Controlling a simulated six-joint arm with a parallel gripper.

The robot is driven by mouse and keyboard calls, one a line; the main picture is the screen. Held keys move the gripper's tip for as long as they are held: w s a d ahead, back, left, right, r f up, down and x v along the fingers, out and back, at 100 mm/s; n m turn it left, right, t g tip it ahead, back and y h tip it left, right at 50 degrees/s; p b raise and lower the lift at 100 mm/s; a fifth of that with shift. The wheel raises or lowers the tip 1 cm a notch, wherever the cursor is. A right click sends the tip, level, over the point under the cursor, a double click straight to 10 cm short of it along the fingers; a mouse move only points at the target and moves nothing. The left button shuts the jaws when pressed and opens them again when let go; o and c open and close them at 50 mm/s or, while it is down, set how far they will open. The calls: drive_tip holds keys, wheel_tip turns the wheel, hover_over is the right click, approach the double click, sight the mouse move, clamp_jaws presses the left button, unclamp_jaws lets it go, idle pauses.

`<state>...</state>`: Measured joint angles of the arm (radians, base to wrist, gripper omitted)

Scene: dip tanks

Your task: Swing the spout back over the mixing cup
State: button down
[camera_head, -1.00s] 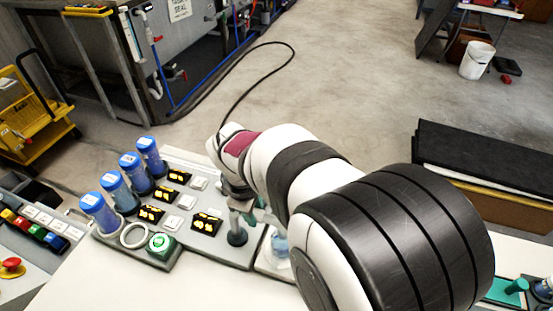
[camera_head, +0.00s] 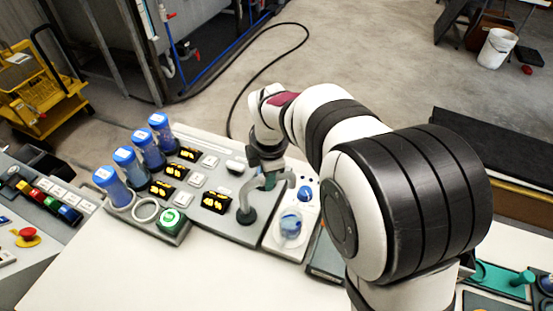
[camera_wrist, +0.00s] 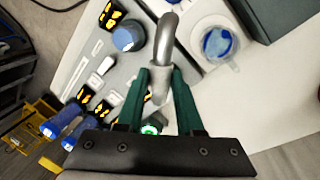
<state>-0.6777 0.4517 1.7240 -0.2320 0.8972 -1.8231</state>
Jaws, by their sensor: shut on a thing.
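The spout is a grey bent pipe (camera_head: 248,198) on a round dark foot at the right end of the panel. In the wrist view its silver curve (camera_wrist: 166,38) ends in a pale sleeve between my green fingers. My gripper (camera_wrist: 160,76) is shut on the spout near that end; it also shows in the head view (camera_head: 269,172). The mixing cup (camera_head: 290,226) is clear with blue in it and stands on a pale base right of the spout. In the wrist view the cup (camera_wrist: 219,45) is up and right of the spout tip, apart from it.
Several blue-capped bottles (camera_head: 130,163) stand at the panel's left, with a white ring and a green button (camera_head: 171,218) in front. Yellow-lit displays (camera_head: 215,202) lie left of the spout. The white tabletop (camera_head: 190,280) in front is clear.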

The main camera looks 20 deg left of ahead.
drive_tip(key=n, duration=0.1)
drive_tip(key=w+a+n, duration=0.1)
drive_tip(key=shift+w+n, duration=0.1)
drive_tip(key=shift+n, duration=0.3)
drive_tip(key=shift+w+a+r+n+g+y, duration=0.2)
drive_tip(key=shift+a+n, duration=0.35)
drive_tip(key=shift+n, duration=0.6)
drive_tip(key=shift+w+a+f+n+g+y, duration=0.25)
drive_tip(key=shift+a+n, duration=0.35)
drive_tip(key=shift+n, duration=0.6)
drive_tip(key=shift+w+a+r+n+g+h, duration=0.15)
drive_tip(key=shift+a+n+g, duration=0.3)
drive_tip(key=shift+n, duration=0.7)
drive_tip(key=shift+a, duration=0.2)
drive_tip(key=c, duration=0.5)
unclamp_jaws()
drive_tip(key=shift+c, duration=0.2)
wheel_tip(320, 180, up, 7)
drive_tip(key=d, duration=0.1)
drive_tip(key=shift+d+r, duration=0.15)
drive_tip(key=shift+d, duration=0.1)
